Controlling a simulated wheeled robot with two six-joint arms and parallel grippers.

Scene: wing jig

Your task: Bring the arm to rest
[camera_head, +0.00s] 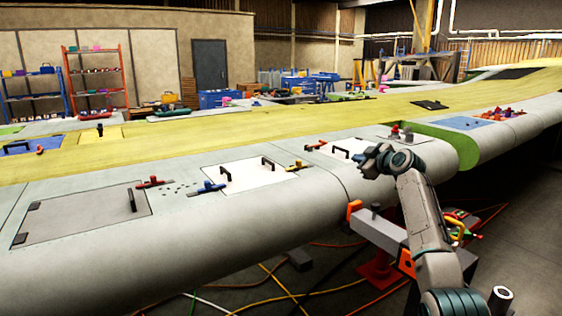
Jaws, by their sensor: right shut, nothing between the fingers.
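My right arm rises from the bottom right, and its forearm stands in front of the wing's rounded edge. My right gripper (366,160) is at the end of it, pointing left, just above or in front of the wing (130,235). The gripper is shut and empty. I cannot tell its exact gap to the wing surface. My left arm and left gripper are not in view.
White panels with black handles (248,174) and a grey panel (80,215) lie on the wing. A blue clamp (208,187) and a red clamp (152,182) sit between them. A grey stand with orange parts (378,229) is beside my arm. Cables cross the floor.

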